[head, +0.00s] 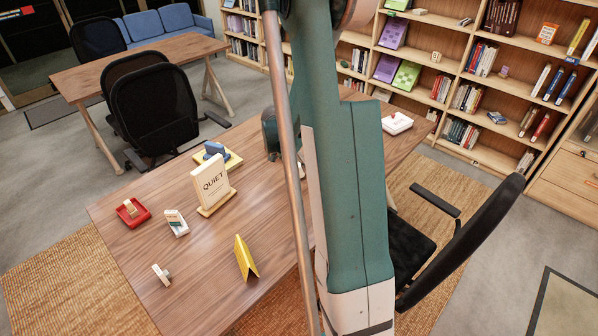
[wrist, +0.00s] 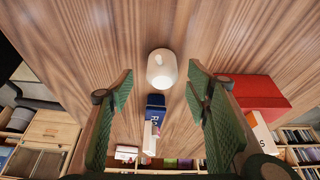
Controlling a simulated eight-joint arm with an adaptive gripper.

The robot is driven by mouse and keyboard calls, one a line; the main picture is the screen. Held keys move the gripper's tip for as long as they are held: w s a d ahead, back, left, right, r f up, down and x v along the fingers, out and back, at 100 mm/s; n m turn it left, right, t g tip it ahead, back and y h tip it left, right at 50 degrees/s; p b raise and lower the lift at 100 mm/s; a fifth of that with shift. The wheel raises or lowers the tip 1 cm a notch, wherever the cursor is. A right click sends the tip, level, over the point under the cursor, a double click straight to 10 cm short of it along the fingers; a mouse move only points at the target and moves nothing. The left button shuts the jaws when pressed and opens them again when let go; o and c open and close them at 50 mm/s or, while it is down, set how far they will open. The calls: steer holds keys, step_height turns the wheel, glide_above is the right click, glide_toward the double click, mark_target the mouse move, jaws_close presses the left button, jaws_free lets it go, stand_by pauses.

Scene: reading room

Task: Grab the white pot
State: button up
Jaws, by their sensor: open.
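The white pot (wrist: 162,72) is a small rounded white vessel on the wooden table in the wrist view, with a darker opening or recess on its upper left side. My gripper (wrist: 160,82) is open, with one green finger on each side of the picture. The pot shows between and just beyond the fingertips, and no contact is visible. In the head view my arm hides the pot and most or all of the gripper.
In the wrist view a blue box (wrist: 156,101) lies near the pot, and a red box (wrist: 262,91) is beside the right finger. In the head view the wooden table (head: 200,250) holds a QUIET sign (head: 212,186), a yellow folded card (head: 245,257) and a red tray (head: 132,220).

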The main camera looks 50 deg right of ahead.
mark_target(297, 166)
steer(key=shift+f, duration=0.1)
steer(key=shift+b+x, duration=0.7)
steer(key=shift+x, duration=1.85)
steer(key=shift+w, duration=0.2)
steer(key=c, duration=1)
